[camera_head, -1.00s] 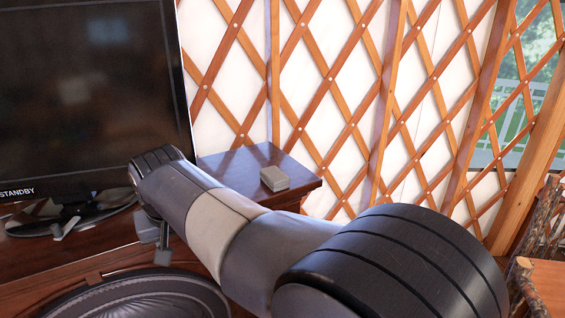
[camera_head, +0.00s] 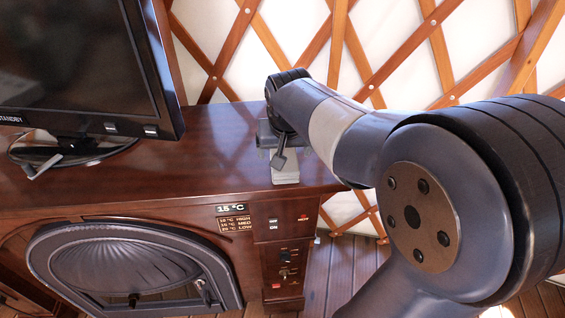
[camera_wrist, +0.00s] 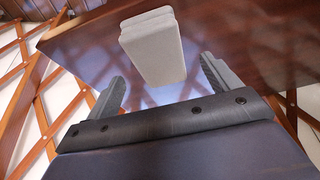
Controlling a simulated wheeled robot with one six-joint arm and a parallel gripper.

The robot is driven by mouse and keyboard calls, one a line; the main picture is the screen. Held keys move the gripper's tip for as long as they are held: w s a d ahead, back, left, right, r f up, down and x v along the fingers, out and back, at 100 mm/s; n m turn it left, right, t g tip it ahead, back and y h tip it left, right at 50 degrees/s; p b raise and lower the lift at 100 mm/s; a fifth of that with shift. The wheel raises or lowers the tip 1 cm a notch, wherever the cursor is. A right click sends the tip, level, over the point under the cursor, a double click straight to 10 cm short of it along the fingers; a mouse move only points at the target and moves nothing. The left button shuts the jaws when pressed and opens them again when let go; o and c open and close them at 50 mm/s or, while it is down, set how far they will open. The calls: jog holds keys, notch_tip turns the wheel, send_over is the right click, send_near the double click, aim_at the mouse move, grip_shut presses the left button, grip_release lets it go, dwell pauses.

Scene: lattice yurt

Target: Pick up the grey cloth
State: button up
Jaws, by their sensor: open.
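The grey cloth (camera_head: 286,174) looks like a small folded block. It lies on the dark wooden cabinet top (camera_head: 220,150), near its right end. In the wrist view the cloth (camera_wrist: 154,46) shows whole, just beyond and between the two finger lines. My gripper (camera_head: 279,155) is right at the cloth in the head view and hides its far part. In the wrist view my gripper (camera_wrist: 165,80) is open, with one finger on each side and nothing held. I cannot tell the exact height of the fingers above the cabinet top.
A television (camera_head: 75,60) marked STANDBY stands on the cabinet to the left. A stove-like front (camera_head: 140,262) and a control panel (camera_head: 285,255) are set in the cabinet below. The lattice wall (camera_head: 300,45) rises close behind. The cabinet top between television and cloth is clear.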

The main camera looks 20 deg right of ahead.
jog(key=p+x, duration=0.1)
jog(key=x, duration=0.4)
jog(key=shift+w+d, duration=0.1)
jog(key=shift+f, duration=0.25)
jog(key=c, duration=1.1)
jog(key=shift+r, duration=0.1)
notch_tip(320, 180, up, 10)
jog(key=shift+r+b, duration=0.15)
jog(key=shift+b, duration=0.25)
jog(key=o, duration=0.5)
jog(key=c, duration=0.4)
